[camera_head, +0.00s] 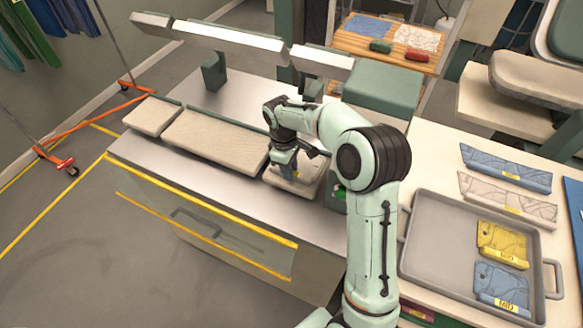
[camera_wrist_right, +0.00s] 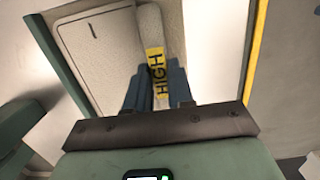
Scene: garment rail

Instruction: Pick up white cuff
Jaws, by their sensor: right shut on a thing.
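A white cuff (camera_wrist_right: 150,28) with a yellow HIGH label shows in the right wrist view as a narrow strip. My right gripper (camera_wrist_right: 155,88) has its two blue-grey fingers on either side of this strip, shut on it. The strip lies over or just above a beige pad; I cannot tell if it touches. In the head view my right gripper (camera_head: 287,168) points down at the small right-hand pad (camera_head: 305,185), and the cuff is mostly hidden there by the gripper. My left gripper is not in view.
A grey tray (camera_head: 423,262) at the right holds a yellow piece (camera_head: 503,243) and a blue piece (camera_head: 502,285). A blue piece (camera_head: 507,167) and a whitish patterned piece (camera_head: 507,198) lie behind it. A long press bar (camera_head: 228,40) stands behind the pads.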

